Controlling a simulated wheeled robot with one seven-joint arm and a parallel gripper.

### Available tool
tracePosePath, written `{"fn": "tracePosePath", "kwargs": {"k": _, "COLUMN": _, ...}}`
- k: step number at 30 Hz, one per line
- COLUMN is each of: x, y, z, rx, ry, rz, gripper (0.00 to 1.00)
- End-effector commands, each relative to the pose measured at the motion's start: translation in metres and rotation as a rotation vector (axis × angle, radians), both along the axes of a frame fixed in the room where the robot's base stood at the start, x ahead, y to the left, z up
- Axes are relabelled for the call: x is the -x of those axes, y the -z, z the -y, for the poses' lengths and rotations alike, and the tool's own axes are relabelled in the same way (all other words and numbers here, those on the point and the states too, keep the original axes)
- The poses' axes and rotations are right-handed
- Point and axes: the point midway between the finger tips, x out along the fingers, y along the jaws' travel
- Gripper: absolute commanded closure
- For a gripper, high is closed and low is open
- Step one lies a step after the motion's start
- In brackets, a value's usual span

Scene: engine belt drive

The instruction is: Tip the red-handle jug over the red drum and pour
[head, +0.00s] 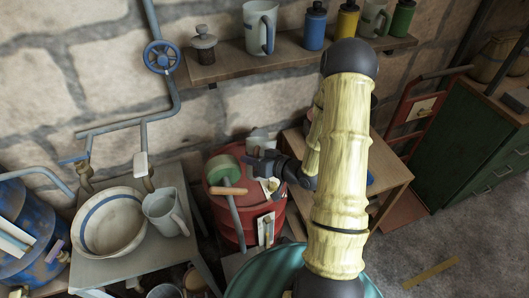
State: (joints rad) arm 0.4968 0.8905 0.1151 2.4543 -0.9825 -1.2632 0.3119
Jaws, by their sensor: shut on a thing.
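The red drum (234,229) stands on the floor in the middle of the head view, below the shelf. My gripper (262,165) is over the drum's top, shut on a pale jug (258,140) that is largely hidden behind it. I take this as the red-handle jug, but its handle colour does not show. Its exact tilt and whether anything flows from it cannot be told. A green roll (223,169) and a tool with a wooden handle (228,191) are at the drum's top.
A grey jug (166,215) and a blue-ringed basin (110,222) stand on the left table. The shelf (232,64) above holds a blue-handled jug (260,27) and several bottles. A wooden table (391,172) is right of the drum. Floor at the lower right is mostly clear.

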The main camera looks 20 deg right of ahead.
Motion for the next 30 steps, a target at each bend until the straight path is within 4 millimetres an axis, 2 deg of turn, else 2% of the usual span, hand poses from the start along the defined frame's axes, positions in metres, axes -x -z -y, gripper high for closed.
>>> {"fn": "tracePosePath", "kwargs": {"k": 1, "x": 0.001, "y": -0.005, "z": -0.001, "rx": 0.001, "ry": -0.001, "rz": 0.002, "gripper": 1.00}}
{"fn": "tracePosePath", "kwargs": {"k": 11, "x": 0.006, "y": -0.006, "z": -0.003, "rx": 0.017, "ry": 0.003, "rz": 0.026, "gripper": 1.00}}
{"fn": "tracePosePath", "kwargs": {"k": 17, "x": 0.017, "y": -0.008, "z": -0.006, "rx": 0.051, "ry": 0.008, "rz": 0.102, "gripper": 1.00}}
{"fn": "tracePosePath", "kwargs": {"k": 30, "x": 0.031, "y": 0.014, "z": -0.019, "rx": 0.112, "ry": -0.003, "rz": 0.232, "gripper": 1.00}}
